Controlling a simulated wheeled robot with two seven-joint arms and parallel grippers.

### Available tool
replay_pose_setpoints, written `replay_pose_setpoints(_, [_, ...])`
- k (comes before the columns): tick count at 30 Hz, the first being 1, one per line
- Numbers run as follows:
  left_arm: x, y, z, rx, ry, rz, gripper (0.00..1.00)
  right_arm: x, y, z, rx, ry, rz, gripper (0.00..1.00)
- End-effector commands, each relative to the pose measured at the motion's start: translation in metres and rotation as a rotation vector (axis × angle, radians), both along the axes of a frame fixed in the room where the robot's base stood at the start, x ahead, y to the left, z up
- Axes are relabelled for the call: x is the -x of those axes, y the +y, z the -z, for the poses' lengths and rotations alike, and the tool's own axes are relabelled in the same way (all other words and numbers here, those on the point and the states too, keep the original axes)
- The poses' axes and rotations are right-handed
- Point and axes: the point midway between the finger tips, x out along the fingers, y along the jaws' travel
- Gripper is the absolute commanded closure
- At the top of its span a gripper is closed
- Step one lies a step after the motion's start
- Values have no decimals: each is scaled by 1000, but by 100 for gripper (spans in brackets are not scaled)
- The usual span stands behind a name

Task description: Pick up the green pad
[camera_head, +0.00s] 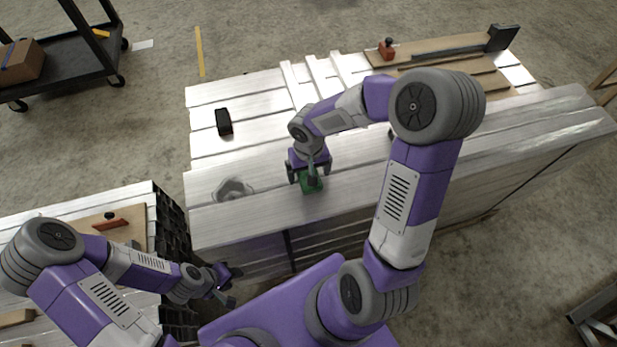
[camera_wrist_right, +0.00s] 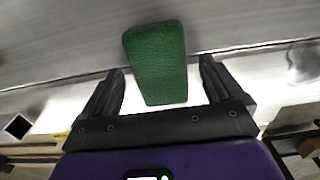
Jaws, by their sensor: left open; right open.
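My left gripper (camera_head: 229,290) is open and empty, low at the left, beside the trailer's near side.
A black block (camera_head: 224,121) and a grey patch (camera_head: 232,189) are on the trailer left of the pad. Boards with a red tool (camera_head: 387,49) lie at its far right. Another bench with a red-handled tool (camera_head: 110,223) stands at left. A black cart (camera_head: 75,62) is at far left.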

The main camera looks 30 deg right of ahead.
Motion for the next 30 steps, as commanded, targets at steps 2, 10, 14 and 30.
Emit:
replay_pose_setpoints(2, [0, 0, 0, 0, 0, 0, 57, 0, 0, 0, 0, -1, 0, 6])
replay_pose_setpoints(10, [0, 0, -1, 0, 0, 0, 57, 0, 0, -1, 0, -1, 0, 31])
replay_pose_setpoints(14, [0, 0, -1, 0, 0, 0, 57, 0, 0, -1, 0, -1, 0, 51])
replay_pose_setpoints(30, [0, 0, -14, 0, 0, 0, 57, -1, 0, -31, 1, -6, 0, 67])
